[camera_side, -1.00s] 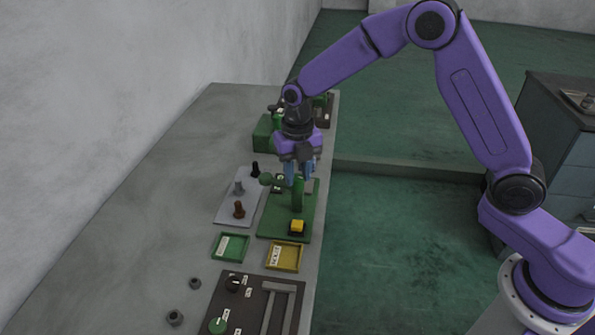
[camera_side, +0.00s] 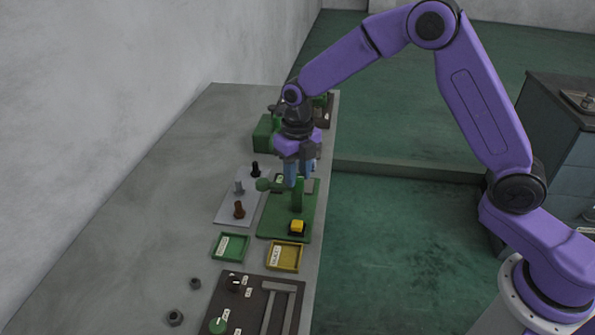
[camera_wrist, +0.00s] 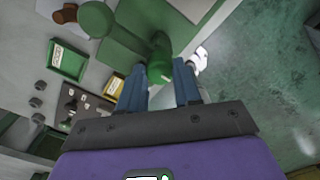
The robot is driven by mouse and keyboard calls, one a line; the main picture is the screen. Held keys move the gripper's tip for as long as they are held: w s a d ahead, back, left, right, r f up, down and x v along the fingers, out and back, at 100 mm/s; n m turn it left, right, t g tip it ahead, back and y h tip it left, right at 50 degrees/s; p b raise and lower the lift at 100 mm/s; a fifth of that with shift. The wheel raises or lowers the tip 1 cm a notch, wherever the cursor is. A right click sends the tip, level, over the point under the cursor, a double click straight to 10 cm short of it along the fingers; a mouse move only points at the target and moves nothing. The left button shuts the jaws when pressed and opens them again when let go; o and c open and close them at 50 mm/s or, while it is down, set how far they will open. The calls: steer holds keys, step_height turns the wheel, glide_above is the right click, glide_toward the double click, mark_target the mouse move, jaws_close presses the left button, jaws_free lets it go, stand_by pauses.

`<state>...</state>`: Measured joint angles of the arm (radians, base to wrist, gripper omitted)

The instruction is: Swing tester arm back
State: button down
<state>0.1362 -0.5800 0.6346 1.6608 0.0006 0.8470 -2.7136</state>
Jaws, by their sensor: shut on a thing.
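The tester is a green base plate (camera_side: 272,229) with an upright green post (camera_side: 298,197) and a yellow button block (camera_side: 297,225). In the wrist view the knob (camera_wrist: 97,18) is at the upper left and the arm (camera_wrist: 130,42) runs down towards my fingers. My gripper (camera_side: 297,182) is low at the top of the post. Its blue fingers (camera_wrist: 160,75) are shut on a green part of the tester arm; the exact contact is partly hidden.
A grey plate (camera_side: 228,211) with several pegs stands left of the tester. A green tray (camera_side: 230,247) and a yellow tray (camera_side: 284,257) lie nearer the camera, then a dark panel (camera_side: 255,305). A green machine (camera_side: 263,134) stands behind. The bench's left side is mostly clear.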

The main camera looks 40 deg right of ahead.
steer(key=c, duration=0.8)
jaws_free()
step_height(320, 180, up, 18)
steer(key=shift+f, duration=0.2)
steer(key=shift+s, duration=0.1)
steer(key=s+d+f+m, duration=0.3)
steer(key=s+m, duration=0.5)
steer(key=s, duration=0.3)
steer(key=s+d+f+m, duration=0.2)
steer(key=s+d+m, duration=0.2)
steer(key=s+m, duration=0.3)
steer(key=s+d+f+m, duration=0.3)
steer(key=s+m, duration=0.5)
steer(key=s, duration=0.8)
steer(key=shift+d+f+m, duration=0.3)
